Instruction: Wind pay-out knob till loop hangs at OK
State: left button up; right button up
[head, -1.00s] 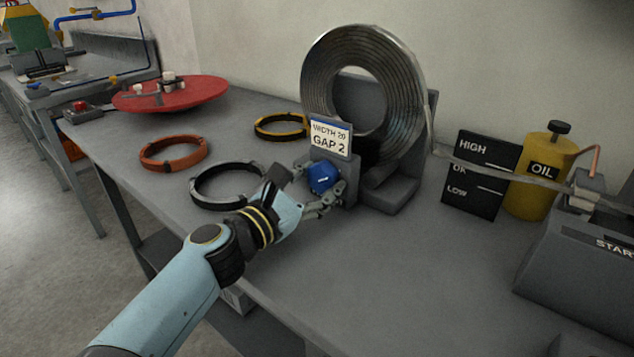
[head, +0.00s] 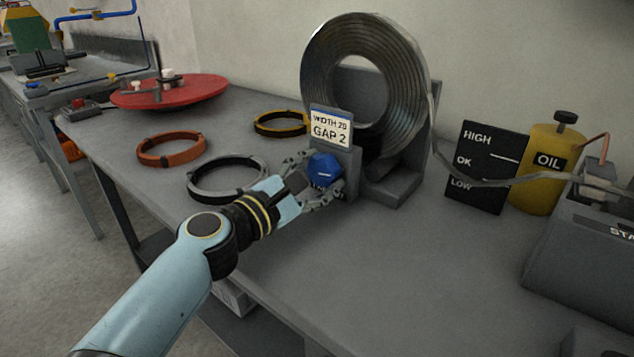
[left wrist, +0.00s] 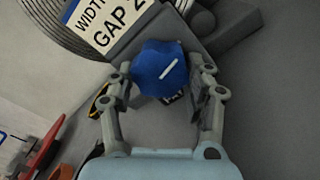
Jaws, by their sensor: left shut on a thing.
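The blue faceted pay-out knob (head: 324,170) sits on the grey coil stand under a sign reading WIDTH 20, GAP 2. My left gripper (head: 311,182) is shut on it, and in the left wrist view its fingers lie on both sides of the knob (left wrist: 160,68). A white line on the knob's face is tilted there. The metal strip (head: 455,175) leaves the big coil (head: 320,70), sags in front of the black HIGH/OK/LOW board (head: 487,140), then rises to the right. Its lowest part is below the OK label, near LOW. My right gripper is not in view.
An orange ring (head: 171,150), a grey ring (head: 205,194) and a yellow-black ring (head: 281,124) lie left of the stand. A red disc (head: 205,92) is behind them. A yellow oil can (head: 540,165) and a grey machine (head: 590,250) stand at the right. The front table middle is clear.

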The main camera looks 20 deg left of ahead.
pick_arm(q)
jog(key=m+b, duration=0.2)
jog(key=m, duration=0.2)
jog(key=shift+m, duration=0.4)
jog(key=shift+m+b, duration=0.45)
jog(key=shift+m, duration=0.15)
jog(key=o, duration=1.2)
jog(key=shift+r, duration=0.1)
jog(key=v, duration=1.2)
